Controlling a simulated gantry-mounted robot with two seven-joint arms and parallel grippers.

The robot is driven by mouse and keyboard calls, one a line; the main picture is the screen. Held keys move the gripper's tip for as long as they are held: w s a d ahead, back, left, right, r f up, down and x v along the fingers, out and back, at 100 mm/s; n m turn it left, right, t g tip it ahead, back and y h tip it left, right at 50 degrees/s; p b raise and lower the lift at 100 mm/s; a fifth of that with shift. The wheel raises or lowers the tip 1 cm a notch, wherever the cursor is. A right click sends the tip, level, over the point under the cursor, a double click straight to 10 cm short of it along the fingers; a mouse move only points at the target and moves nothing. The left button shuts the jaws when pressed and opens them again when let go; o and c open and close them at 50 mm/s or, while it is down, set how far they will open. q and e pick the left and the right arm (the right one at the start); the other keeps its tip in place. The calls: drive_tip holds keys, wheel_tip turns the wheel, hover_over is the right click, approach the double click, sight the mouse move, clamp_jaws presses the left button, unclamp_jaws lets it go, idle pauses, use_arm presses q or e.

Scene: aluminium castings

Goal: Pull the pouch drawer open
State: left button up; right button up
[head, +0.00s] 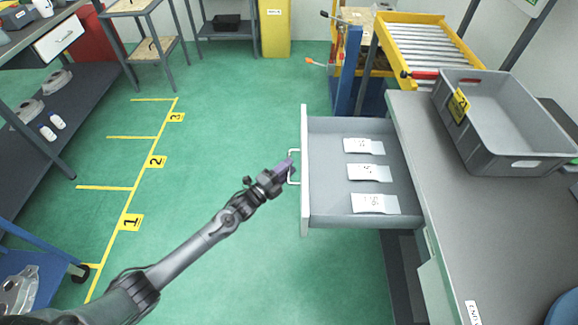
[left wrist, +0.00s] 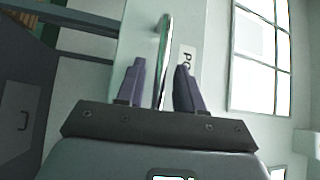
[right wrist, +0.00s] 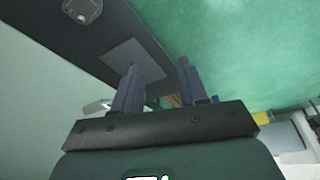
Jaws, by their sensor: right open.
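The pouch drawer (head: 305,185) stands well out from the grey bench on the right in the head view, with three white pouches (head: 368,172) lying inside. Its metal bar handle (head: 294,153) is on the drawer's front, facing left. My left gripper (head: 287,166) is at this handle. In the left wrist view the handle (left wrist: 163,55) runs between the two purple fingers (left wrist: 160,80), with a gap on each side, so the gripper is open around it. Part of a label shows beside the handle. My right gripper (right wrist: 158,80) is open and empty in the right wrist view.
A grey crate (head: 510,165) stands on the bench top (head: 455,210) above the drawer. A yellow roller rack (head: 430,45) is behind. Green floor with yellow numbered markings (head: 133,222) is clear left of the drawer. Shelves with castings stand at the far left.

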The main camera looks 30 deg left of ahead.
use_arm(q)
drive_tip(key=p+v, duration=0.2)
drive_tip(key=v, duration=0.7)
drive_tip(key=shift+s, duration=0.35)
drive_tip(key=shift+a, duration=0.15)
